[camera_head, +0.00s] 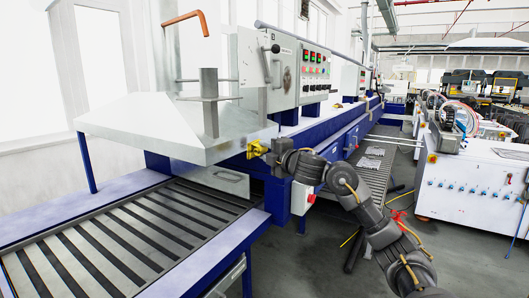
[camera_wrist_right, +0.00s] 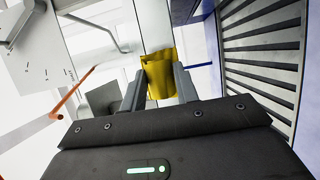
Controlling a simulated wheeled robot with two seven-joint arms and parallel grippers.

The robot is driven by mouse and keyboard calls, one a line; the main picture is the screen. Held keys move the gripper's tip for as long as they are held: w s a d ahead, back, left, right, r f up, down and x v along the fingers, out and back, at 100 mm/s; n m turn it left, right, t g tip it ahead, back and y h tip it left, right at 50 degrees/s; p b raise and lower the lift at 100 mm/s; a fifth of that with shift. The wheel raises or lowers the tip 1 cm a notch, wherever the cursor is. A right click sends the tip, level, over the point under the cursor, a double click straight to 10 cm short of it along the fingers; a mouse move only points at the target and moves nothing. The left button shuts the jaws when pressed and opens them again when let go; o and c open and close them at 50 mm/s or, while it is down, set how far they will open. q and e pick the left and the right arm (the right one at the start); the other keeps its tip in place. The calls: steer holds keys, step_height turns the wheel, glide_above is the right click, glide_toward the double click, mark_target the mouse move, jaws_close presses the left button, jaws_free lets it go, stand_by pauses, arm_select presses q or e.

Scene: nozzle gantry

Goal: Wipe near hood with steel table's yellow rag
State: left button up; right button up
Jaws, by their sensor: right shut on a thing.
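The near hood (camera_head: 175,126) is a light metal hood above the slatted bed in the head view. My right gripper (camera_head: 262,149) is at the hood's right lower edge. It is shut on the yellow rag (camera_head: 256,150), which shows between the two fingers in the right wrist view (camera_wrist_right: 158,75). The rag is close to the hood's edge; I cannot tell whether it touches. The hood's pale surface fills part of the wrist view behind the rag. My left gripper is not in view.
A slatted conveyor bed (camera_head: 120,240) runs below the hood. A control panel (camera_head: 313,70) and a copper-coloured bent bar (camera_head: 186,22) stand above it. A white cabinet (camera_head: 470,190) is at the right. The grey floor (camera_head: 300,270) between is mostly open.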

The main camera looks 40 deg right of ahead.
mark_target(257, 149)
steer(key=shift+s+d+f, duration=0.1)
steer(key=shift+s+d, duration=0.1)
steer(key=shift+s, duration=0.25)
steer(key=shift+s+d, duration=0.25)
steer(key=shift+s, duration=0.75)
steer(key=shift+w+a+p, duration=0.1)
steer(key=shift+w+a, duration=0.1)
steer(key=shift+w, duration=0.55)
steer(key=shift+w+a+p, duration=0.1)
steer(key=shift+w+a, duration=0.1)
steer(key=shift+w, duration=0.55)
steer(key=shift+w+a+p, duration=0.1)
steer(key=shift+w+a, duration=0.1)
steer(key=shift+w, duration=0.55)
steer(key=shift+w+a, duration=0.2)
steer(key=shift+w, duration=0.85)
steer(key=shift+w+a, duration=0.15)
steer(key=shift+w, duration=0.35)
steer(key=shift+w+a, duration=0.15)
steer(key=shift+w, duration=0.35)
